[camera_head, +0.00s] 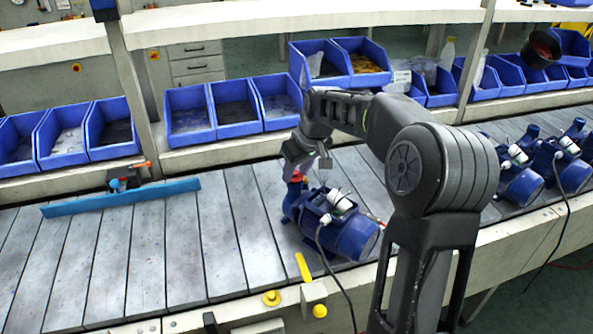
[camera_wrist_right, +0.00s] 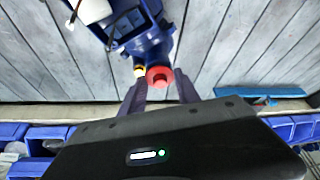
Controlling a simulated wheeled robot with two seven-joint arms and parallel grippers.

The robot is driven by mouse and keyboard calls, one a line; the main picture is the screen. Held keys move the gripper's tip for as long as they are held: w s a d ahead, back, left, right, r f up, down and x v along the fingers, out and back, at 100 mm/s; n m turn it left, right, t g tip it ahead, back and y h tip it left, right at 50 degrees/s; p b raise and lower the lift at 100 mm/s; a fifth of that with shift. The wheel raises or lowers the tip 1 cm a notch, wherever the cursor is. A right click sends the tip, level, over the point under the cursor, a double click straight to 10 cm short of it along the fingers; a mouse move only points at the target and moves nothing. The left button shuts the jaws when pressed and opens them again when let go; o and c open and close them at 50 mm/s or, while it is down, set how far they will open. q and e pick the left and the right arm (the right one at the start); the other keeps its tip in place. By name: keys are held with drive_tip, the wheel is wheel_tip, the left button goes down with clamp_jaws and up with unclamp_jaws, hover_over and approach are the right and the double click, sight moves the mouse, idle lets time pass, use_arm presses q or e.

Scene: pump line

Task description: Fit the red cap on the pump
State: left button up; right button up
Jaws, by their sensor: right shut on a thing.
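The blue pump (camera_head: 340,225) lies on the slatted conveyor in the middle of the head view, its flanged end toward the left. The red cap (camera_head: 298,177) shows as a small red patch at the top of that end, right under my right gripper (camera_head: 298,168). In the right wrist view the red cap (camera_wrist_right: 160,76) is a ring between my two dark fingertips, against the blue pump body (camera_wrist_right: 150,42). My right gripper is shut on the cap. Whether the cap is seated or just touching the pump cannot be told. My left gripper is not in view.
A blue bar (camera_head: 120,198) lies on the belt to the left, with an orange-handled tool behind it. More blue pumps (camera_head: 520,180) stand to the right. Blue bins (camera_head: 235,105) line the shelf behind. A yellow strip (camera_head: 303,267) is near the front edge. The left belt is mostly clear.

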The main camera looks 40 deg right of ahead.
drive_tip(key=shift+f+b, duration=0.4)
drive_tip(key=shift+f, duration=0.15)
idle(0.4)
drive_tip(key=o, duration=1.4)
drive_tip(key=shift+r, duration=0.1)
drive_tip(key=p+v, duration=0.3)
drive_tip(key=v, duration=0.3)
drive_tip(key=v, duration=0.7)
drive_tip(key=shift+s+a+r+b, duration=0.1)
drive_tip(key=shift+s+r+b, duration=0.1)
drive_tip(key=shift+r+b, duration=0.15)
